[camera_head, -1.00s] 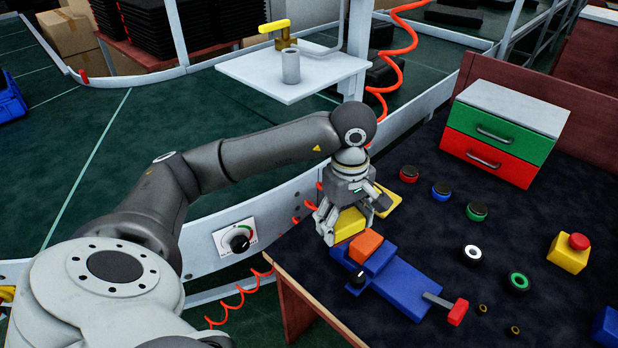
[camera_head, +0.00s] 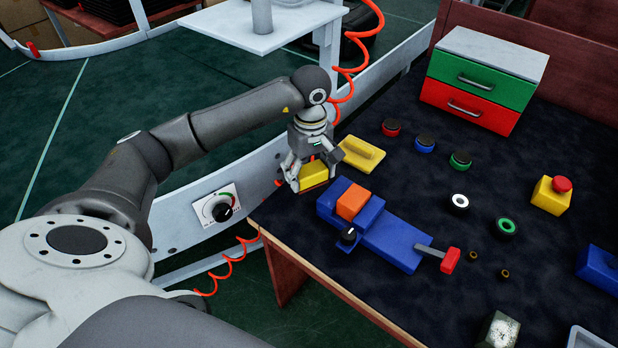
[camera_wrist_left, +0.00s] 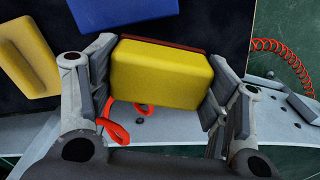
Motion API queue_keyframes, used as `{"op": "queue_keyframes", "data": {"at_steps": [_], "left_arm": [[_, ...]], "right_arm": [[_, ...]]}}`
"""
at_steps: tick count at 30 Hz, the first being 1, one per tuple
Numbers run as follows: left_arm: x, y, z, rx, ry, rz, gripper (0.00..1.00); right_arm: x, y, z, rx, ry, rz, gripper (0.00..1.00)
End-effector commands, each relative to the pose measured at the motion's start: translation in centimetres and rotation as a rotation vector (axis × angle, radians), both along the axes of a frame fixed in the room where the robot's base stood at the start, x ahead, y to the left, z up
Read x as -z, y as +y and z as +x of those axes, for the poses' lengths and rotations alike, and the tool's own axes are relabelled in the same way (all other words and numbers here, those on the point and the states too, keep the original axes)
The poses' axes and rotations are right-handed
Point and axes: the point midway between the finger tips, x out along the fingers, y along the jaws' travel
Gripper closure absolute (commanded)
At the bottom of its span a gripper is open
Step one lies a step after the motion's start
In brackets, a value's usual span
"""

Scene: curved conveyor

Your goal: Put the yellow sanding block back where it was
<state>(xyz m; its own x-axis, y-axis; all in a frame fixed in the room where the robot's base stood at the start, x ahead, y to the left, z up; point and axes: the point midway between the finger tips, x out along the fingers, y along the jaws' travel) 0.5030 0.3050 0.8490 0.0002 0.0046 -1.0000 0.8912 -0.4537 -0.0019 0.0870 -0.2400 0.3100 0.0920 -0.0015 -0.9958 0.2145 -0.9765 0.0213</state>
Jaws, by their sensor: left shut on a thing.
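The yellow sanding block (camera_head: 313,175) is between the fingers of my left gripper (camera_head: 310,180), near the table's back left edge. In the left wrist view, the block (camera_wrist_left: 161,76) has a dark red strip along its far side, and the gripper's fingers (camera_wrist_left: 161,88) close on its two ends. I cannot tell if the block touches the table. My right gripper is in neither view.
A yellow piece with a raised handle (camera_head: 362,154) lies just right of the gripper. A blue fixture (camera_head: 395,243) with an orange block (camera_head: 352,201) stands in front. A drawer box (camera_head: 480,85) stands behind. The conveyor's side wall (camera_head: 180,215) runs along the left.

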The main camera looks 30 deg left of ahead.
Motion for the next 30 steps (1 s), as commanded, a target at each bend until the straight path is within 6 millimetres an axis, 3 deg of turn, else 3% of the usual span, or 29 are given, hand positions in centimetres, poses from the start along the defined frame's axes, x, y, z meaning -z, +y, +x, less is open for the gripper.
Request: {"op": "queue_keyframes", "data": {"at_steps": [7, 14, 20, 30], "left_arm": [[2.8, 1.4, 1.9, -0.001, -0.001, -0.002, 0.51], [3.8, 1.9, 2.5, -0.001, 0.000, -0.001, 0.51], [6.5, 1.8, 2.5, 0.000, 0.001, -0.002, 0.51], [7.1, 1.9, 2.5, 0.001, -0.002, 0.000, 0.51]], "right_arm": [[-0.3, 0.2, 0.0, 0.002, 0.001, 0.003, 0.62], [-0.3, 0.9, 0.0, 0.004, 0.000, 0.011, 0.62], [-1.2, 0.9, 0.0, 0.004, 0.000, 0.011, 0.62], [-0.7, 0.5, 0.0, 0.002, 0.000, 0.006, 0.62]]}}
